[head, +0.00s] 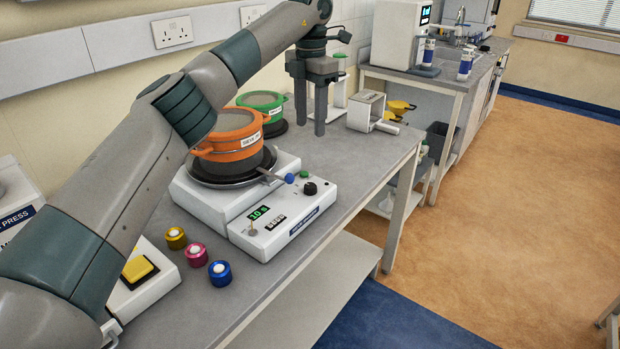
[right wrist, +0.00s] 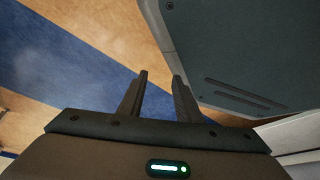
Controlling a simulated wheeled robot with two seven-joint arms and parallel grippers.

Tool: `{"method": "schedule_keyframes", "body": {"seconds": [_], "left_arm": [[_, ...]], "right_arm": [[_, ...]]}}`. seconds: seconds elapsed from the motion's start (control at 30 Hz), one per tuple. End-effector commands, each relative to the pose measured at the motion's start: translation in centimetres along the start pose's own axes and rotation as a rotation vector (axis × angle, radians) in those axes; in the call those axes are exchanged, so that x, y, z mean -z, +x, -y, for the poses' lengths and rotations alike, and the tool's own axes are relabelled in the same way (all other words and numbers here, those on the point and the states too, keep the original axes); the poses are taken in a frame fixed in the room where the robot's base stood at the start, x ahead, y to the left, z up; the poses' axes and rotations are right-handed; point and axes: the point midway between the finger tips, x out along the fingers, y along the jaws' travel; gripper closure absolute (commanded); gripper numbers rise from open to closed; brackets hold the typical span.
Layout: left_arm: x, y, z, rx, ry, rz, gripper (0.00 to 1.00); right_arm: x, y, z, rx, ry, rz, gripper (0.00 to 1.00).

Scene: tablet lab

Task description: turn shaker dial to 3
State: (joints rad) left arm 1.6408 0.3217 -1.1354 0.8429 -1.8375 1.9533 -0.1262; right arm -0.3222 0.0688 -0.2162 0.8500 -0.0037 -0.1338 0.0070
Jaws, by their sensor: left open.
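The white shaker (head: 207,204) stands on the bench with an orange sieve pot (head: 232,136) on top. Its front control box (head: 282,228) carries a black dial (head: 310,188), a small green button (head: 304,174), a blue-knobbed lever (head: 289,178) and a green display (head: 259,212) that appears to read 10. The dial's pointer is too small to read. My left gripper (head: 309,127) is open and empty, fingers pointing down, above and behind the dial, apart from it. My right gripper (right wrist: 160,76) shows in the right wrist view with its fingers apart and nothing between them.
A green pot (head: 262,103) stands behind the orange one. Yellow, pink and blue round pieces (head: 196,255) sit on the bench left of the control box. A grey-white box with a handle (head: 367,111) stands at the back right. The bench right of the dial is clear.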

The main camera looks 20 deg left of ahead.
Motion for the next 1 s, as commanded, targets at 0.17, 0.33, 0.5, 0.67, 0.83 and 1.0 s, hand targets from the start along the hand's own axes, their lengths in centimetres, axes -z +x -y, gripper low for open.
{"method": "schedule_keyframes", "body": {"seconds": [0.17,0.33,0.5,0.67,0.83,1.0], "left_arm": [[0.0,0.4,0.0,0.001,0.000,-0.001,0.55],[0.0,1.6,0.0,0.001,0.000,-0.002,0.55],[0.0,3.9,0.0,0.003,0.001,-0.003,0.55],[0.0,6.6,0.0,0.002,0.000,-0.002,0.55],[0.0,9.5,0.1,0.002,0.000,-0.002,0.55],[0.1,12.4,0.1,0.003,0.000,-0.003,0.55]], "right_arm": [[-0.2,-0.1,0.0,0.000,0.000,0.005,0.69],[-0.8,-0.3,-0.1,-0.001,0.000,0.021,0.69],[-2.1,-0.8,-0.3,-0.003,-0.001,0.052,0.69],[-4.3,-1.5,-0.6,-0.007,0.000,0.111,0.69],[-7.9,-2.6,-1.5,-0.017,0.002,0.197,0.69],[-10.5,-3.8,-1.9,-0.021,0.003,0.261,0.69]]}}
